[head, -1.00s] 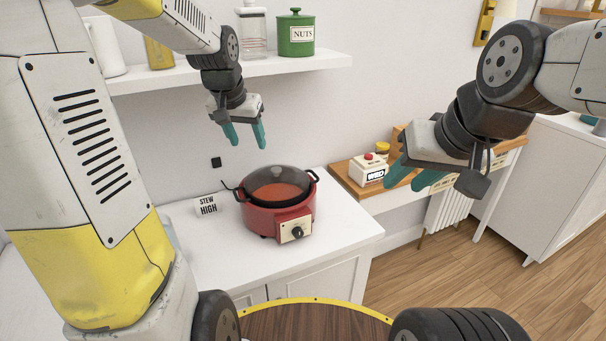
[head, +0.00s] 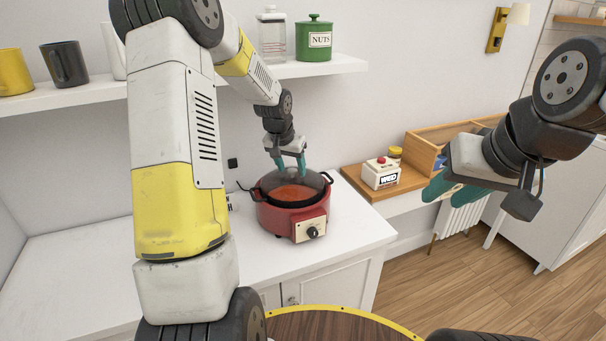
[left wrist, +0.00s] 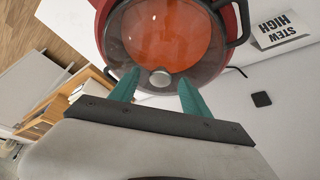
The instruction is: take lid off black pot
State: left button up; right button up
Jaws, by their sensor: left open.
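A red cooker (head: 272,218) with a black inner rim and two black side handles stands on the white counter. A clear glass lid (left wrist: 190,60) sits on it, with orange-red stew showing through. The lid's round grey knob (left wrist: 160,78) shows in the left wrist view. My left gripper (head: 290,168) is open over the lid, its teal fingers pointing down. In the left wrist view its fingertips (left wrist: 159,76) lie on either side of the knob; I cannot tell whether they touch it. My right gripper (head: 455,190) is open and empty at the right, away from the cooker.
A white box with a red button (head: 381,173) is on the wooden side shelf. A wall shelf (head: 320,68) with canisters and mugs is above. The left counter is clear.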

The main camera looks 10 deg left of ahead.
pick_arm(q)
jog(key=shift+w+f, duration=0.1)
jog(key=shift+f, duration=0.1)
grip_shut()
dwell(1.3)
